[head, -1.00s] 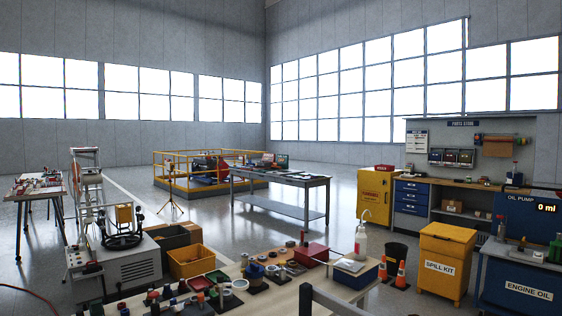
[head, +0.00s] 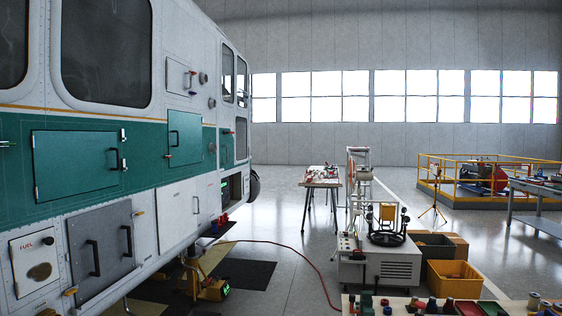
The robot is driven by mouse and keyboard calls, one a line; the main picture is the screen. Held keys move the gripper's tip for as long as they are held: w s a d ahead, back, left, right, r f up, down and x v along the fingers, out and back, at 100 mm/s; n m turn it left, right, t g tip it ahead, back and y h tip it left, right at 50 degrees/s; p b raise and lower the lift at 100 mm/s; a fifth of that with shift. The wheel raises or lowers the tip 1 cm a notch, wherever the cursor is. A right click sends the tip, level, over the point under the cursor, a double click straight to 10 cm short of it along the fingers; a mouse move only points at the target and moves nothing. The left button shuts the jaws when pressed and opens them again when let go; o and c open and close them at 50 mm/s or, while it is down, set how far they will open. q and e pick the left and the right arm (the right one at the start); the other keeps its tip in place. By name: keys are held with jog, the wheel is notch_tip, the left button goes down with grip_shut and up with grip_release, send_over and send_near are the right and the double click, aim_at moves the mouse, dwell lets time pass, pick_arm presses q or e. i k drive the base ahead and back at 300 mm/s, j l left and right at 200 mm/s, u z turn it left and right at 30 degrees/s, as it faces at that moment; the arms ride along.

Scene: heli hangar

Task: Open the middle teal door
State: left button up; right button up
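A white helicopter with a teal stripe fills the left of the head view. A large teal door (head: 80,164) with a dark handle at its right edge sits in the stripe and looks shut. A smaller teal door (head: 184,138) with a dark handle at its left is to its right and also looks shut. A narrow teal panel (head: 226,146) shows farther right. Another latch shows at the left picture edge, so I cannot tell for certain which door is the middle one. Neither of my grippers is in view.
A grey panel with two handles (head: 101,250) and a fuel panel (head: 37,262) lie below the stripe. A red hose (head: 300,248) crosses the floor to a white cart (head: 378,262). A workbench (head: 430,300) with small parts is at the bottom right. Floor between helicopter and cart looks mostly clear.

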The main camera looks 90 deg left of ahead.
aim_at(65, 164)
jog(key=j+u, duration=0.1)
jog(key=u, duration=3.9)
